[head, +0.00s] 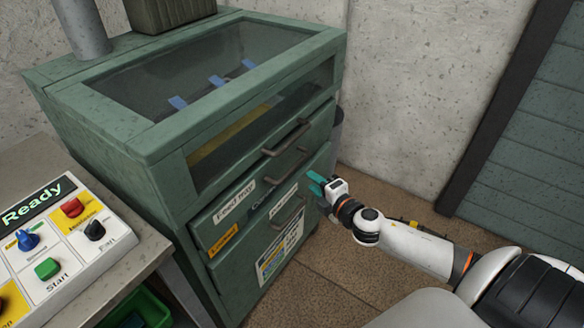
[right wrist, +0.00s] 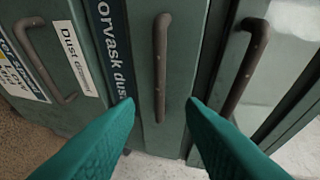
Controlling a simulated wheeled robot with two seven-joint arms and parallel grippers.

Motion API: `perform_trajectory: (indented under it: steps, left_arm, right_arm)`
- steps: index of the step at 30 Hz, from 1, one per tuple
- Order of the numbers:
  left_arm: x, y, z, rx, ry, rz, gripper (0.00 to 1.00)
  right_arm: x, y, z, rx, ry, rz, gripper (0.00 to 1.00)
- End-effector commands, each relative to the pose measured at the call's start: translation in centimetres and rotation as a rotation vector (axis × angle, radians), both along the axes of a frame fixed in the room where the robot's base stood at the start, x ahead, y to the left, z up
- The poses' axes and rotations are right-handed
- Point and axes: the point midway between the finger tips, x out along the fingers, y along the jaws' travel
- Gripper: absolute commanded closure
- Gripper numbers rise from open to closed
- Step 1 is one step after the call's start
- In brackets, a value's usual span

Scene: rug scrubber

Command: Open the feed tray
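The feed tray (head: 248,187) is a green drawer front labelled "Feed tray", below the glazed top of the green machine. It looks shut, flush with the cabinet. Its dark bar handle (head: 288,170) is the middle of three on the front; it appears as the central handle in the right wrist view (right wrist: 160,60). My right gripper (head: 317,184), with teal fingers, is in front of the cabinet. In the right wrist view it is open and empty (right wrist: 157,104), with the handle's near end between the fingertips; depth is unclear. My left gripper is not in view.
The "Dust drawer" handle (right wrist: 42,60) is left in the wrist view, and the glazed panel's handle (right wrist: 246,65) is right. A control panel (head: 62,240) with a "Ready" display sits on a bench at left. A green bin (head: 140,308) is below. Floor at right is clear.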

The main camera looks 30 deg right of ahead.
Motion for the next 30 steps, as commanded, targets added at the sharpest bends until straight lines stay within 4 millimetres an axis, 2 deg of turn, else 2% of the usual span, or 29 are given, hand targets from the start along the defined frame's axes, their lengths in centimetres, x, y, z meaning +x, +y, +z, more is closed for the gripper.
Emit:
perform_trajectory:
  steps: [9,15,21,30]
  left_arm:
    - [-0.3,0.3,0.3,0.004,0.004,-0.001,1.00]
    - [-0.3,0.3,0.2,0.004,0.004,-0.001,1.00]
    - [-0.3,0.3,0.2,0.004,0.004,-0.001,1.00]
    - [-0.3,0.3,0.2,0.004,0.004,-0.001,1.00]
  right_arm:
    - [5.9,-0.1,-0.9,0.003,-0.002,-0.004,0.64]
    - [8.9,-0.1,-1.6,0.003,-0.001,-0.004,0.64]
    - [10.2,-0.1,-1.9,0.004,0.001,-0.001,0.64]
    - [10.3,-0.1,-2.0,0.004,0.002,-0.001,0.64]
